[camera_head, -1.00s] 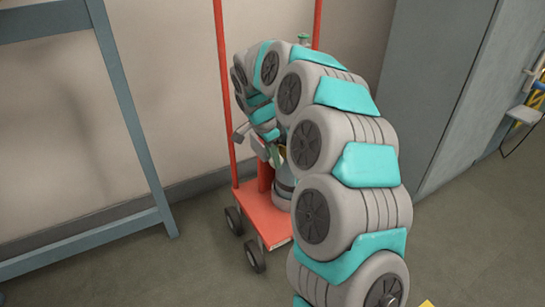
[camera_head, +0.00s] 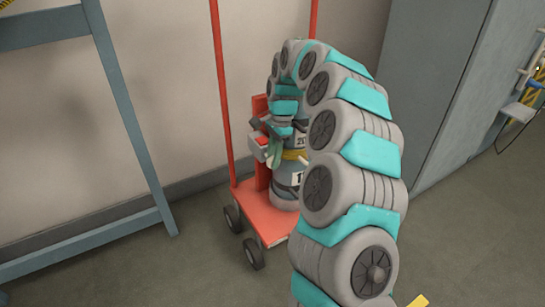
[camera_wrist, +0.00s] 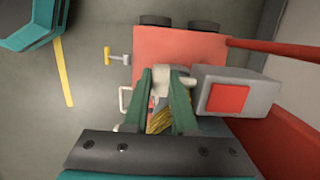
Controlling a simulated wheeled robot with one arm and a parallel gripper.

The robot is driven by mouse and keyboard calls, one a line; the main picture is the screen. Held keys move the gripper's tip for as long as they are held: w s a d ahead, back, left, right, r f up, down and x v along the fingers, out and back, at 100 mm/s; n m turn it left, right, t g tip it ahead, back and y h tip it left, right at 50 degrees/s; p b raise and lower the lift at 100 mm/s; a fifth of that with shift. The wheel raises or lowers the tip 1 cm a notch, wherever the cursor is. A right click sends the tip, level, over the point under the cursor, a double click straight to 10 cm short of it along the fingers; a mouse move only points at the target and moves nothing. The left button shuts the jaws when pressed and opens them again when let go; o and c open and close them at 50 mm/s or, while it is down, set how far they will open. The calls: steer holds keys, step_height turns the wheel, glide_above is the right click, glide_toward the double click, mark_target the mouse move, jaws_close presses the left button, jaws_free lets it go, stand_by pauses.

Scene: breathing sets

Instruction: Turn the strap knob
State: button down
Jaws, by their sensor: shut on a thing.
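The grey cylinder (camera_head: 285,195) with white number labels stands on the red trolley (camera_head: 262,222), and a yellow strap (camera_head: 293,155) goes around it. My gripper (camera_head: 272,158) is at the cylinder's left side, at about strap height. In the wrist view my gripper (camera_wrist: 168,78) has its two green fingers around a small pale piece (camera_wrist: 172,82), apparently the strap knob. The fingers cover part of it, so its shape and turn are unclear. Yellow strap also shows between the fingers in the wrist view (camera_wrist: 160,120).
A grey box with a red square (camera_wrist: 230,97) sits close right of the fingers. Red trolley poles (camera_head: 221,90) rise beside the arm. A blue-grey frame (camera_head: 125,95) stands left and a grey cabinet (camera_head: 435,80) right. Floor (camera_head: 160,270) in front is clear.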

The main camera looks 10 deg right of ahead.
steer(key=shift+a, duration=0.1)
steer(key=c, duration=0.7)
jaws_free()
steer(key=shift+r, duration=0.1)
steer(key=r, duration=0.4)
steer(key=d+r, duration=0.1)
steer(key=r, duration=0.2)
steer(key=shift+w+d+r, duration=0.1)
steer(key=shift+w, duration=0.05)
steer(key=shift+r, duration=0.25)
steer(key=shift+o, duration=0.3)
